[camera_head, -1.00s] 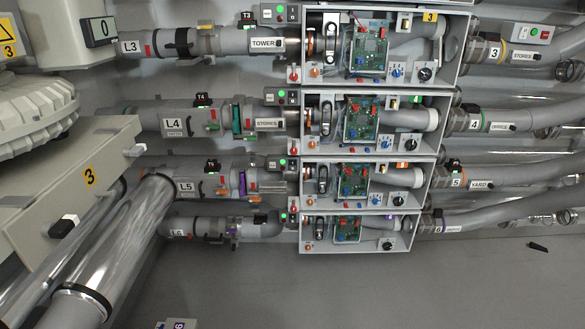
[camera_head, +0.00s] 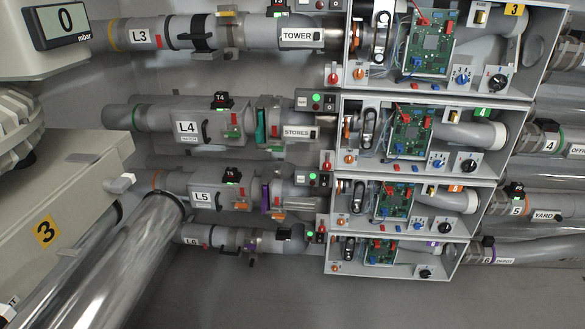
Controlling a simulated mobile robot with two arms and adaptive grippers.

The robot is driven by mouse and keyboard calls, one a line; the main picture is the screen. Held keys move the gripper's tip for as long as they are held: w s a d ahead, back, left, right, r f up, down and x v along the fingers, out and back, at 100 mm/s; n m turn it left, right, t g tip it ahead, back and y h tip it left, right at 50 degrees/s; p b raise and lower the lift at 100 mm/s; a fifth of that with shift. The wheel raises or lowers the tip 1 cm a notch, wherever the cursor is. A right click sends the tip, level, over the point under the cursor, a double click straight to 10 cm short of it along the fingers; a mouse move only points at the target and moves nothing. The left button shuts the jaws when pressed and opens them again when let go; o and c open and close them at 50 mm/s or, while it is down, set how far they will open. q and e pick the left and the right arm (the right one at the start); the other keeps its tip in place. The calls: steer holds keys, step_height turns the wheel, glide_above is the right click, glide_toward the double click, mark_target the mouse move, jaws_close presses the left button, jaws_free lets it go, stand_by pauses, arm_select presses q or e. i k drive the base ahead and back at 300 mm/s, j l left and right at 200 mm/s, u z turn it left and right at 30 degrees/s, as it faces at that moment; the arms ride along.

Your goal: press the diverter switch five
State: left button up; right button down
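The fifth line, marked L5 (camera_head: 202,197), runs across the lower middle to an open grey box with an orange label 5 (camera_head: 455,188). Inside this box are a tall black-and-silver switch (camera_head: 358,197), a green circuit board (camera_head: 394,200), a blue knob (camera_head: 420,223) and a black dial (camera_head: 445,227). A small control box with a lit green lamp (camera_head: 312,176) and a dark switch (camera_head: 325,180) stands at its upper left. No label shows which one is the diverter switch. Neither of my grippers is in view.
Similar boxes lie above and below, for L3 (camera_head: 140,37), L4 (camera_head: 187,127) and L6 (camera_head: 191,240). Large shiny pipes (camera_head: 125,255) and a grey housing marked 3 (camera_head: 62,205) fill the left side. Bare grey floor or wall shows at the bottom.

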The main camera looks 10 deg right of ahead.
mark_target(324, 179)
steer(key=i+l+u, duration=0.3)
steer(key=i, duration=0.2)
steer(key=i+l+u, duration=0.3)
steer(key=i+l, duration=0.05)
steer(key=i, duration=0.1)
